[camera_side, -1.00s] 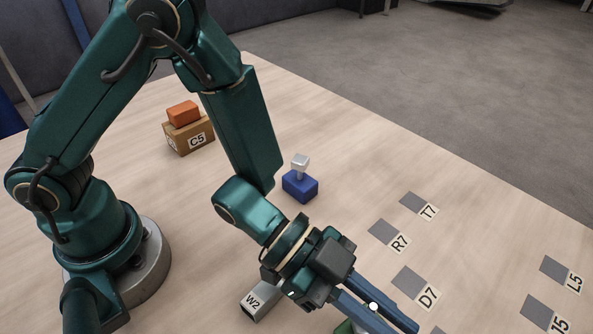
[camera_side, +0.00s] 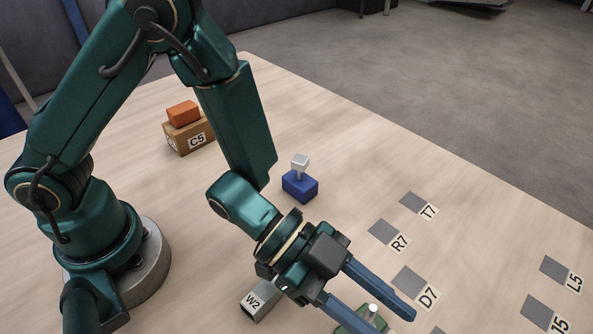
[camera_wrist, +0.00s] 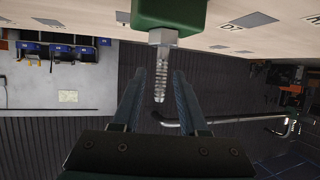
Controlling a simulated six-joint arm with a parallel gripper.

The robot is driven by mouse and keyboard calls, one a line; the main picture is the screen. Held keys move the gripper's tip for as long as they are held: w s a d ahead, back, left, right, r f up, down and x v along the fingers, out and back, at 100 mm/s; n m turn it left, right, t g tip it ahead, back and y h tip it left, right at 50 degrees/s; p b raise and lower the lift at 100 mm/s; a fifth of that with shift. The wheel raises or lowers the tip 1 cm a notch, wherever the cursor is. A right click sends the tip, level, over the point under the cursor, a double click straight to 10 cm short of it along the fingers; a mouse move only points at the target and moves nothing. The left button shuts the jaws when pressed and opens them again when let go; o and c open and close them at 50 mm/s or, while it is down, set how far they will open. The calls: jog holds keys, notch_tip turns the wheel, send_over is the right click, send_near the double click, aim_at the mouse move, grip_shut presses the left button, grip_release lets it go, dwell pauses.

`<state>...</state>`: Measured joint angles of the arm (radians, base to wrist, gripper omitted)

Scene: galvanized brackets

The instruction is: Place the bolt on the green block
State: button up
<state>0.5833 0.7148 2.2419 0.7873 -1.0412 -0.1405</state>
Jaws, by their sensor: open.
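The green block (camera_side: 352,322) is low in the side view, partly cut off and partly behind a finger. It also shows at the top of the wrist view (camera_wrist: 168,14). The silver bolt (camera_wrist: 160,80) stands on it, hex head against the block and threaded shank pointing away. In the side view only a small pale end of the bolt (camera_side: 373,308) shows. My gripper (camera_side: 392,324) is open. In the wrist view its two fingers (camera_wrist: 158,73) lie either side of the shank, with a gap on both sides.
A blue block (camera_side: 300,187) carries a pale grey piece (camera_side: 300,164). An orange block (camera_side: 183,113) sits on the brown C5 box (camera_side: 190,137). The grey W2 box (camera_side: 257,303) is close beside my gripper. Flat grey squares with labels, such as R7 (camera_side: 382,232), lie to the right.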

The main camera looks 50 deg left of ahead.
aim_at(372, 304)
jog(key=v, duration=0.6)
jog(key=shift+w+a+r, duration=0.1)
jog(key=shift+a, duration=0.2)
jog(key=w+a+r+n+t+y, duration=0.35)
jog(key=w+a+y, duration=0.2)
jog(key=a, duration=0.35)
jog(key=w+a+r+n+t+y, duration=0.2)
jog(key=w+a+n+t+y, duration=0.25)
jog(key=a, duration=0.45)
jog(key=s+a+r+n+g+y, duration=0.1)
jog(key=s+a+n+g, duration=0.1)
jog(key=s, duration=0.4)
jog(key=s+a+r+n+g+y, duration=0.1)
jog(key=s+a+n+g+y, duration=0.1)
jog(key=s+n, duration=0.3)
jog(key=shift+s+g, duration=0.9)
jog(key=shift+s, duration=0.15)
